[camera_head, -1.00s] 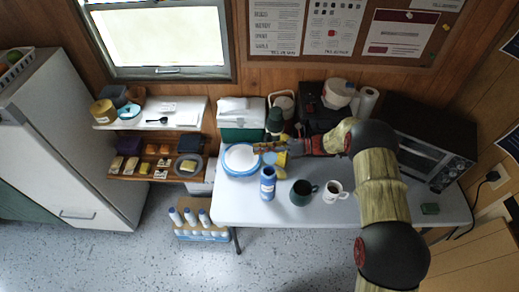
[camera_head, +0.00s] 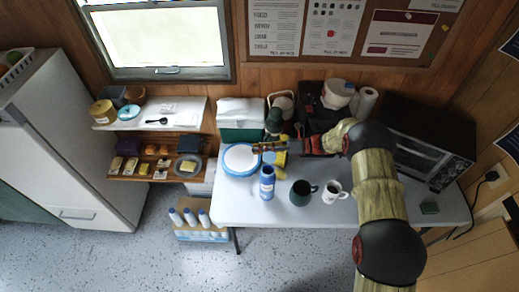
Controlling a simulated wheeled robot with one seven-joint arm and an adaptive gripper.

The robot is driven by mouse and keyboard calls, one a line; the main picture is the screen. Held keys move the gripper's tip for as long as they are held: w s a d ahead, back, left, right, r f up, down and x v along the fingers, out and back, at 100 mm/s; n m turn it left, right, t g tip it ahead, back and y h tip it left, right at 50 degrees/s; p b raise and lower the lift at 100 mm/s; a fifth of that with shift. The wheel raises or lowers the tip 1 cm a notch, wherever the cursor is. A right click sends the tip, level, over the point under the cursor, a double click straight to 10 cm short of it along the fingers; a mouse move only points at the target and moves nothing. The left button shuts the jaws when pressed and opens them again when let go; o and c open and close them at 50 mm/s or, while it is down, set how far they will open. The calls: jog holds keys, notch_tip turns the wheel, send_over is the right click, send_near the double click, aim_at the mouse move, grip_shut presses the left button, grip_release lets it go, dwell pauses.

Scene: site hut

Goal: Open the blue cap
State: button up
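A blue bottle (camera_head: 267,187) with a pale band stands upright near the left front of the white table. A small blue patch (camera_head: 268,157) shows just above the bottle and below my fingers. It may be the blue cap, but I cannot tell whether it is on the bottle or apart from it. My gripper (camera_head: 258,148) reaches in from the right and points left, level with this patch in the picture. The fingers are small and seen from the side, so their opening and any contact are unclear.
A white round container with a blue rim (camera_head: 241,160) lies left of the bottle. A dark green mug (camera_head: 301,193) and a white mug (camera_head: 334,191) stand to its right. A yellow object (camera_head: 281,159) is close behind. A green-and-white cooler (camera_head: 238,133) stands behind. The front right tabletop is mostly clear.

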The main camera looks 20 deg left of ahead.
jog(key=v, duration=1.2)
jog(key=shift+f, duration=0.1)
dwell(0.4)
